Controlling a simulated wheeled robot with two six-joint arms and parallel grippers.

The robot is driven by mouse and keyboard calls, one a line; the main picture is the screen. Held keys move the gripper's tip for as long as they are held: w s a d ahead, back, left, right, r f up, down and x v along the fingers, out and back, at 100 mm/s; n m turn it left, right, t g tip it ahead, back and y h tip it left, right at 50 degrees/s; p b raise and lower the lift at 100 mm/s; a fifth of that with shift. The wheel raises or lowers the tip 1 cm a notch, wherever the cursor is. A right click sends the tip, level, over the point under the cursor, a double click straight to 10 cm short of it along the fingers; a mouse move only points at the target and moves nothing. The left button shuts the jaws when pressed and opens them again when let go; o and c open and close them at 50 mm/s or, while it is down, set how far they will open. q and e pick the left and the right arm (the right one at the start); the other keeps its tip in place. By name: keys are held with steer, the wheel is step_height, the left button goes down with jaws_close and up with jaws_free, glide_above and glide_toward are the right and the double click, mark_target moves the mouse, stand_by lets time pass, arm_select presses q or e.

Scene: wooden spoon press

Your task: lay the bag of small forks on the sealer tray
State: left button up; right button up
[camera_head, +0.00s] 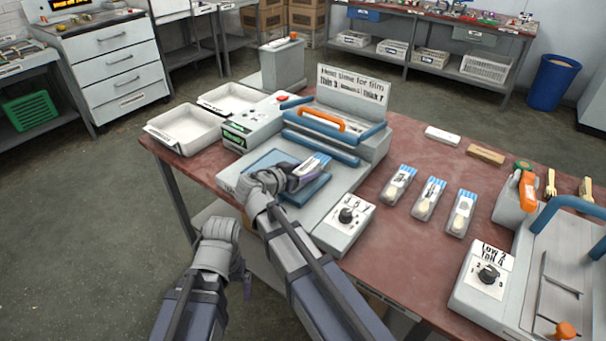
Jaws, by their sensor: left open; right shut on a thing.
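The sealer (330,125) stands on the table, with an orange handle and blue bars at its back. Its blue tray (312,190) lies in front, partly hidden by my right gripper. My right gripper (284,182) is shut on a clear bag with a blue-and-white striped top (314,165). The bag is over the tray, tilted; I cannot tell if it touches it. The forks inside are too small to make out. My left gripper (236,262) is open and empty, in front of the table's near edge, lower left of the sealer.
Several similar striped bags, one of them here (430,198), lie in a row right of the sealer. A dial box (345,222) stands at the sealer's front right. Two white bins (185,130) sit on the left. A second machine (550,270) fills the right.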

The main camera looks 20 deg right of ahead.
steer(key=shift+f, duration=0.15)
steer(key=o, duration=1.3)
arm_select(q)
steer(key=shift+f, duration=0.15)
steer(key=shift+r, duration=0.25)
arm_select(e)
steer(key=shift+r, duration=0.3)
